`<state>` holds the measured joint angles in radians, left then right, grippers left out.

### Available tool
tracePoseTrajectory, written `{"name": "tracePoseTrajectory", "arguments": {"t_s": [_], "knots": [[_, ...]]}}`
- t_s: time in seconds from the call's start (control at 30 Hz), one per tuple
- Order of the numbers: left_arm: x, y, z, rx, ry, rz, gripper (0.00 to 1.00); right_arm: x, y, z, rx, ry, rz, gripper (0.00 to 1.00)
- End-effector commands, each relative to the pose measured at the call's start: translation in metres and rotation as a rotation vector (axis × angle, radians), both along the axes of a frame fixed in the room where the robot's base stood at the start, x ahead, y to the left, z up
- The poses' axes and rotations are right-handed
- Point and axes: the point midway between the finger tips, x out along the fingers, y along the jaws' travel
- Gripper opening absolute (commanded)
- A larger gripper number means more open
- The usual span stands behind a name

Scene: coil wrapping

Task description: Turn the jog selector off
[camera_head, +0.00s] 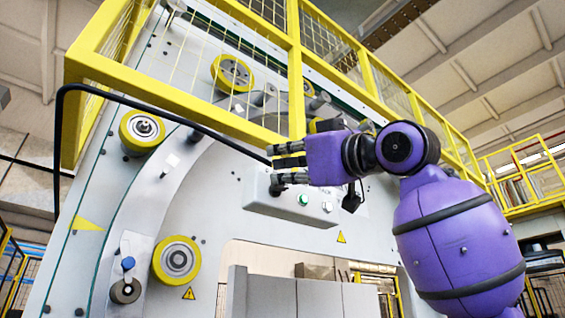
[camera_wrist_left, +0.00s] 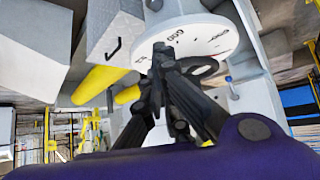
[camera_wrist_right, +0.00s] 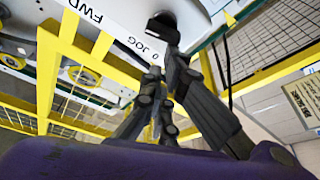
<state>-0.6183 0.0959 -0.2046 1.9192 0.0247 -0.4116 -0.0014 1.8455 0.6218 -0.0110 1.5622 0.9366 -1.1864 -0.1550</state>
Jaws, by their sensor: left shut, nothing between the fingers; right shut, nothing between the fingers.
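The jog selector (camera_wrist_right: 163,27) is a black knob on the light panel, beside a "0 JOG" label, in the right wrist view. Its exact angle is hard to read there. The grey control box (camera_head: 265,200) carries it; in the head view my right gripper (camera_head: 276,164) is in front of the box's upper left part and hides the selector. In the right wrist view my right gripper (camera_wrist_right: 164,68) is shut and empty, with its fingertips close to the knob; I cannot tell whether they touch. My left gripper (camera_wrist_left: 163,62) is shut and empty, in its wrist view only.
A green button (camera_head: 303,200) and a white one (camera_head: 326,207) sit on the box. A yellow guard rail (camera_head: 180,95) and a black bent bar (camera_head: 150,108) run close by. A round numbered plate (camera_wrist_left: 200,40) is near my left gripper. Yellow rollers (camera_head: 176,260) stand on the machine face.

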Motion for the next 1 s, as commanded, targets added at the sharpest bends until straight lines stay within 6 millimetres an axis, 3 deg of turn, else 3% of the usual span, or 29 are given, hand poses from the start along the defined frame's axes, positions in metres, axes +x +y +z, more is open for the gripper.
{"name": "tracePoseTrajectory", "arguments": {"t_s": [1.0], "knots": [[0.000, 0.000, 0.000, 0.001, 0.000, 0.000, 0.00, -0.006, 0.009, -0.016, -0.429, -0.309, -0.002, 0.00]]}}
